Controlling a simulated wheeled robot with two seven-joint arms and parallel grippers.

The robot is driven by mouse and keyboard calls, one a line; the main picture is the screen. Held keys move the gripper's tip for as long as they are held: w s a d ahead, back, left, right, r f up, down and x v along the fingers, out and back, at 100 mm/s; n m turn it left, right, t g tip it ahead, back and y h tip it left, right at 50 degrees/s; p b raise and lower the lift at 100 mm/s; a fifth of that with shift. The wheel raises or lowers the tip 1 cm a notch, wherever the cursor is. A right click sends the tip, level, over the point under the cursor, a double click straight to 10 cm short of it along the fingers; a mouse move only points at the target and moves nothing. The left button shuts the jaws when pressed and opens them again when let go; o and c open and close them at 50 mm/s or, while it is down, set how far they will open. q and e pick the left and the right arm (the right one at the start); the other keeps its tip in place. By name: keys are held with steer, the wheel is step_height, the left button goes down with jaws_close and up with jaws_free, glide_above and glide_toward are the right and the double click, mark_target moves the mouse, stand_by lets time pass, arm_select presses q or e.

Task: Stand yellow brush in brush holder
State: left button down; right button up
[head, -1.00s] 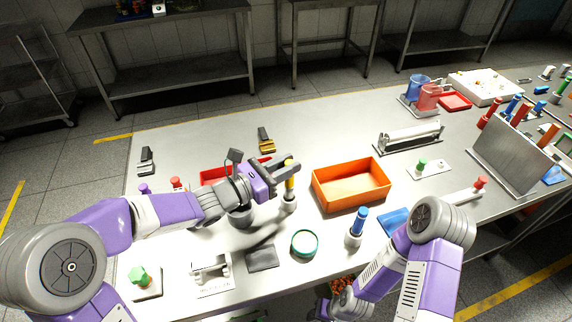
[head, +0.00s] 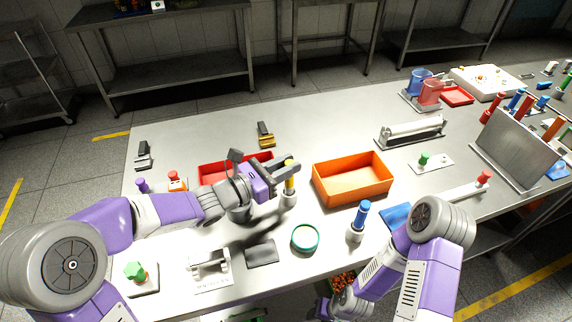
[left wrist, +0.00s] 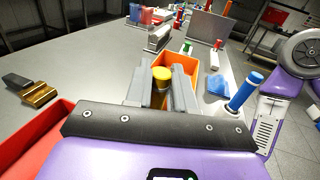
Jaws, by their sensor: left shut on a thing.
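The yellow brush (head: 289,184) is upright between the fingers of my left gripper (head: 285,171), which is shut on its handle. The brush's yellow top (left wrist: 161,74) also shows between the fingers in the left wrist view. A small grey-white brush holder (head: 288,200) is directly below the yellow handle in the head view. The brush's lower end is hidden, so I cannot tell how deep it sits. Only a part of my right gripper shows at the bottom edge in the head view, and its fingers cannot be made out.
A blue brush (head: 362,214) stands upright in a similar holder to the right. An orange bin (head: 373,194) is close behind it, and a red tray (head: 210,174) lies behind my left gripper. A green-rimmed round dish (head: 305,238) and a dark pad (head: 262,253) lie in front.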

arm_select(q)
steer(key=shift+f+b, duration=0.7)
steer(key=shift+f, duration=0.2)
steer(key=c, duration=0.9)
jaws_free()
steer(key=p+v, duration=0.2)
steer(key=v, duration=0.5)
steer(key=shift+s+a+r, duration=0.1)
steer(key=shift+s+a, duration=0.1)
steer(key=shift+a, duration=0.05)
